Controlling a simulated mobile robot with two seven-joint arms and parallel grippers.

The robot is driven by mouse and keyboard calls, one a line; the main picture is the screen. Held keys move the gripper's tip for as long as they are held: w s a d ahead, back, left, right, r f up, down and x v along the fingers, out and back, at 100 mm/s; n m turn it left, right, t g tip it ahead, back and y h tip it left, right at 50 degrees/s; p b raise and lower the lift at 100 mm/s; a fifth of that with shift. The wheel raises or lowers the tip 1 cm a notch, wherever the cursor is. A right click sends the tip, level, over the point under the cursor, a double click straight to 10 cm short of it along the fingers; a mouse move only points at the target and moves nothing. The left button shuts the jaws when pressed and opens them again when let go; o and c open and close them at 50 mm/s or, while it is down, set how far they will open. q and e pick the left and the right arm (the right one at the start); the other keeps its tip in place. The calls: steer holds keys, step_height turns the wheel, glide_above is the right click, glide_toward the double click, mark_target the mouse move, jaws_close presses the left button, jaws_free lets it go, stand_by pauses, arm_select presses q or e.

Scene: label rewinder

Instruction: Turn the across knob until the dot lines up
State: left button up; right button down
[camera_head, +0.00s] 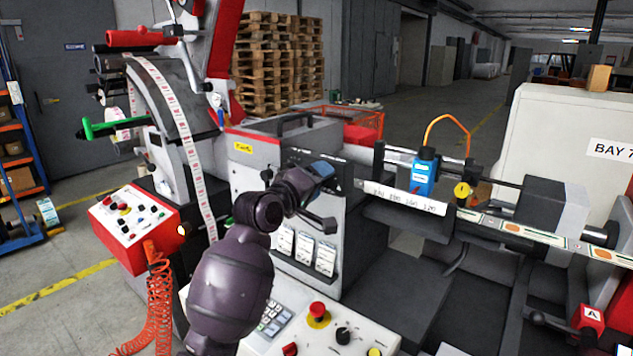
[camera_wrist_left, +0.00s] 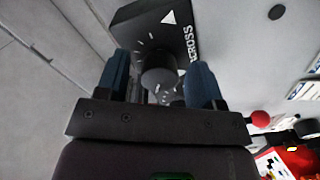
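The across knob (camera_wrist_left: 158,72) is a dark round knob on a black block (camera_wrist_left: 150,27) with white tick marks, a white triangle and lettering partly readable as "CROSS". In the left wrist view my left gripper (camera_wrist_left: 160,82) has its two blue fingers apart, one on each side of the knob, with visible gaps between them and it. I cannot make out a dot on the knob. In the head view my left gripper (camera_head: 322,172) is at the dark front panel of the machine, and the knob is hidden there. My right gripper is not in view.
A red control box (camera_head: 140,225) is at the left.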

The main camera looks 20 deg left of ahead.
arm_select(q)
steer(key=b+v, duration=0.1)
steer(key=v, duration=0.9)
steer(key=shift+s+b, duration=0.3)
steer(key=shift+s, duration=0.1)
steer(key=shift+a, duration=0.15)
steer(key=s+a+f+m+y, duration=0.1)
steer(key=s+f+m+y, duration=0.3)
steer(key=f, duration=0.8)
steer(key=s+a+f+m+y, duration=0.1)
steer(key=s+a+f+m, duration=0.3)
steer(key=f, duration=0.8)
steer(key=s+d+f+m+g+y+b, duration=0.1)
steer(key=s+f+g, duration=0.4)
steer(key=s+f, duration=1.4)
steer(key=shift+d+f, duration=0.15)
steer(key=shift+f, duration=0.45)
